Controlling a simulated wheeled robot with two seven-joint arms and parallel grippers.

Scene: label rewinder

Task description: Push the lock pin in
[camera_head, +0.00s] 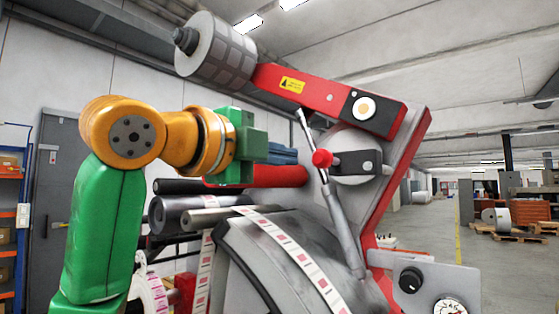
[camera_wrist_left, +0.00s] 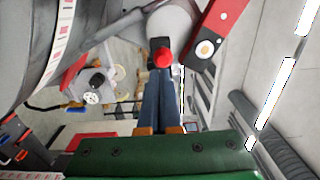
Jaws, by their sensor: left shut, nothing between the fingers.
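The lock pin shows as a round red knob (camera_head: 322,158) on a short dark stem. The stem enters a dark grey block (camera_head: 358,165) on the red and grey machine frame. My left gripper (camera_head: 296,155) comes in from the left, level with the knob. Its blue-grey fingers are shut, with nothing between them, and point at the knob with a small gap. In the left wrist view the shut fingers (camera_wrist_left: 162,82) reach up towards the red knob (camera_wrist_left: 163,57); contact cannot be told there. My right gripper is not in view.
A red arm (camera_head: 325,95) with a grey roller (camera_head: 215,48) slants above my gripper. A grey cylinder rod (camera_head: 343,225) runs close by the knob. A label strip (camera_head: 290,248) crosses the drum.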

